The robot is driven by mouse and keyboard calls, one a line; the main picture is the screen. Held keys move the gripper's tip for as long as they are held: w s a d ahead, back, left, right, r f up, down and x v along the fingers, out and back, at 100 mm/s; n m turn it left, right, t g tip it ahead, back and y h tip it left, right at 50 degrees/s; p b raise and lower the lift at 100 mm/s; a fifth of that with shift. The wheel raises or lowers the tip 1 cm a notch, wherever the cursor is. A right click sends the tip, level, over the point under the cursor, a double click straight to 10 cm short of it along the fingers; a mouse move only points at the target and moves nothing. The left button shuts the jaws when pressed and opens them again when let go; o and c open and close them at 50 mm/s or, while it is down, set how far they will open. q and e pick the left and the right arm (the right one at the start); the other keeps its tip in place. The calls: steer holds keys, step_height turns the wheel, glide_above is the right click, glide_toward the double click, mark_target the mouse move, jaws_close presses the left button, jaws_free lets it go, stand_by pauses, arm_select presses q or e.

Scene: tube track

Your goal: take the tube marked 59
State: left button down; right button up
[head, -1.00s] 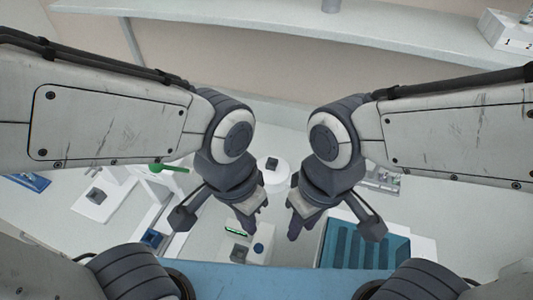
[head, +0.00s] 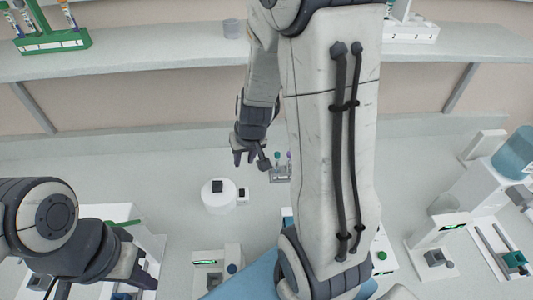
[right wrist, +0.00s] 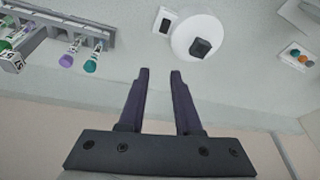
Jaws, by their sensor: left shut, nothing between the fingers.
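My right gripper (head: 245,158) is above the bench at the back, its two fingers apart and empty in the right wrist view (right wrist: 160,72). In the right wrist view the rack (right wrist: 62,22) lies at the upper left, apart from the fingers. It holds tubes with a purple end (right wrist: 66,60) and a teal end (right wrist: 91,66). Their small labels are not surely readable, so I cannot tell which is marked 59. My left gripper (head: 143,277) is shut and empty at the lower left.
A round white device (head: 215,203) stands left of the rack. A green rack with several tubes (head: 50,42) stands on the shelf (head: 170,62) above. White devices (head: 440,235) stand at the right. The back bench is mostly clear around my right gripper.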

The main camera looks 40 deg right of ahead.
mark_target(277, 159)
steer(key=d+f+m+b, duration=0.1)
steer(key=d+f, duration=0.1)
steer(key=d, duration=0.2)
steer(key=d+f+m+h+b, duration=0.1)
steer(key=d+f, duration=0.1)
steer(key=d, duration=0.2)
steer(key=d+f+m+h+b, duration=0.1)
steer(key=d+f, duration=0.1)
steer(key=d, duration=0.2)
steer(key=shift+w+d+f, duration=0.1)
steer(key=shift+f, duration=0.25)
steer(key=b+x, duration=0.1)
steer(key=x, duration=0.1)
steer(key=w+b+x, duration=0.1)
steer(key=b+x, duration=0.1)
steer(key=x, duration=0.1)
steer(key=shift+d+f, duration=0.1)
steer(key=shift+d, duration=0.1)
jaws_close()
